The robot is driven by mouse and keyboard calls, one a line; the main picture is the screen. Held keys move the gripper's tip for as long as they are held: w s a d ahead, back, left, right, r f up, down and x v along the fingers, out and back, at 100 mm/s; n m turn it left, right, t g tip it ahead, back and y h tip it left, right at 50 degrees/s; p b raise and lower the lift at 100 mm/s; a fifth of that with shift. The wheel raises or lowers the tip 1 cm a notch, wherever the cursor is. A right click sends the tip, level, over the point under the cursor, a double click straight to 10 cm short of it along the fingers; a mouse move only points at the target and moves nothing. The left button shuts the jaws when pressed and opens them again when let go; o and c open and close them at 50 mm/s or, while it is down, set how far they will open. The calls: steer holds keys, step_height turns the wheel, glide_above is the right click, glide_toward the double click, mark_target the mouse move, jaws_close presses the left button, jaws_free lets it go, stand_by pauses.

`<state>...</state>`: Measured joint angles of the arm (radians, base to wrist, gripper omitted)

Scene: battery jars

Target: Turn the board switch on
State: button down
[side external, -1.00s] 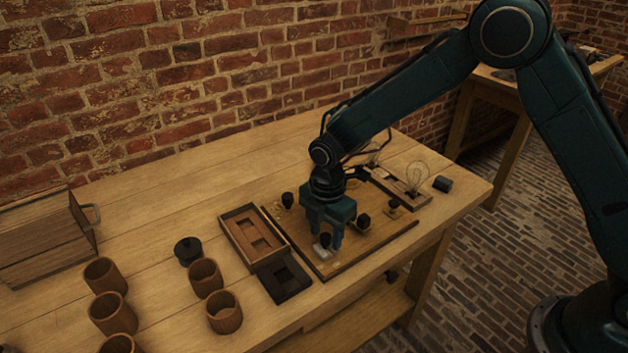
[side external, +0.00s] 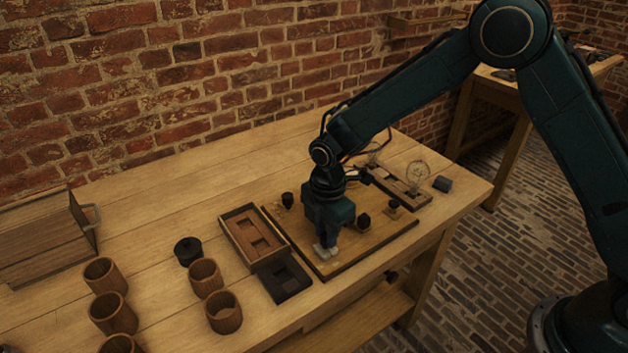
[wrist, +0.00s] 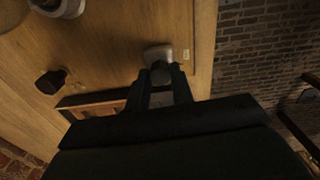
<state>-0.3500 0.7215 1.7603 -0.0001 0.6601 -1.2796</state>
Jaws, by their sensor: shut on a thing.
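The wooden board (side external: 388,238) lies on the bench with several dark knobs on it. The board switch (side external: 326,254) is a small light grey block near the board's front left corner. My gripper (side external: 328,243) points down at the switch, with its fingers shut on the switch's dark handle. In the wrist view the fingertips (wrist: 161,78) close around a dark part beside the grey switch block (wrist: 158,52). The fingers hide most of the handle, so its exact tilt cannot be told.
A wooden tray (side external: 233,218) and a dark tray (side external: 302,283) lie left of the board. Several wooden jars (side external: 224,322) and a black lid (side external: 187,251) stand farther left. A bulb (side external: 418,174) on a wooden base and a small dark cylinder (side external: 443,184) are at the right.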

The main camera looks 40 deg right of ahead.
steer(key=m, duration=1)
steer(key=shift+r+m, duration=0.1)
steer(key=shift+m, duration=0.2)
stand_by(0.4)
steer(key=c, duration=1.2)
jaws_free()
step_height(320, 180, up, 14)
